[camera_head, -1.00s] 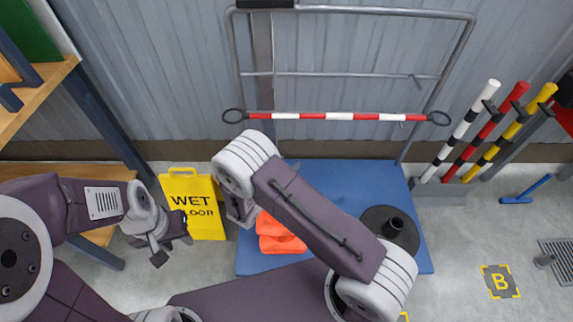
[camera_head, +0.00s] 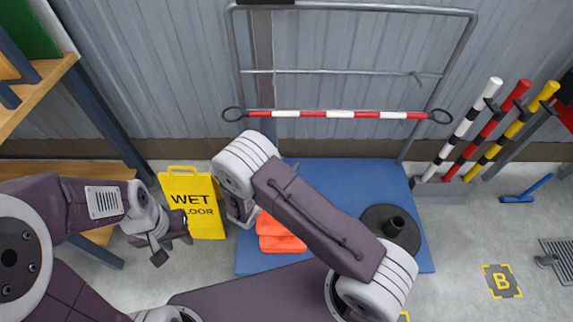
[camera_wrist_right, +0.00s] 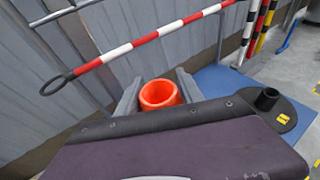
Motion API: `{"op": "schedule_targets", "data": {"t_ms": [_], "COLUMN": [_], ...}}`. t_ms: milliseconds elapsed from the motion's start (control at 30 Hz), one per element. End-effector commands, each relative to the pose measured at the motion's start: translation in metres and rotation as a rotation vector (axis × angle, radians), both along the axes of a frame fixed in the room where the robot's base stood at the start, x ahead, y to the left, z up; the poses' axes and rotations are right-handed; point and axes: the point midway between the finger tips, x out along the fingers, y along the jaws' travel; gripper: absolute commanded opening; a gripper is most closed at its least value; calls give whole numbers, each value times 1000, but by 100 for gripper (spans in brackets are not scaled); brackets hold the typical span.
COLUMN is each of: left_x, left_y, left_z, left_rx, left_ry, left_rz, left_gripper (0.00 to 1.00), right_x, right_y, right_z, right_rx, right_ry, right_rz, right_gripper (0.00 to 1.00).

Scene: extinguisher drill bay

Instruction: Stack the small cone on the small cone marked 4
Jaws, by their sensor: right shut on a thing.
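An orange cone (camera_wrist_right: 160,95) shows its round open top between the two grey fingers of my right gripper (camera_wrist_right: 158,93) in the right wrist view, and the gripper is shut on it. In the head view, orange cone parts (camera_head: 281,236) show on the blue mat, partly behind my right arm. I cannot tell there whether they are one cone or two stacked. No number 4 is visible. My right gripper is mostly hidden behind its arm in the head view. My left gripper (camera_head: 172,247) is open and empty, in front of the yellow sign.
The blue mat (camera_head: 330,173) lies before a metal rack with a red-white bar (camera_head: 340,114). A black round base (camera_head: 374,216) stands on the mat's right. A yellow wet floor sign (camera_head: 193,180) stands left of the mat. Striped poles (camera_head: 470,120) lean at the right.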

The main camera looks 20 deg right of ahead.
Motion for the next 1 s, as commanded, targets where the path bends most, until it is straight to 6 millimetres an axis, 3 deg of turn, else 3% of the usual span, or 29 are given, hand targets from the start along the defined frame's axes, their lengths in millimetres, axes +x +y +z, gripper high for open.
{"op": "schedule_targets", "data": {"t_ms": [1000], "left_x": [0], "left_y": [0], "left_z": [-42], "left_rx": [0], "left_ry": [0], "left_rz": [0], "left_gripper": [36], "right_x": [0], "right_y": [0], "right_z": [-51], "right_rx": [-1], "right_ry": [-2], "right_rz": [0], "right_gripper": [0]}}
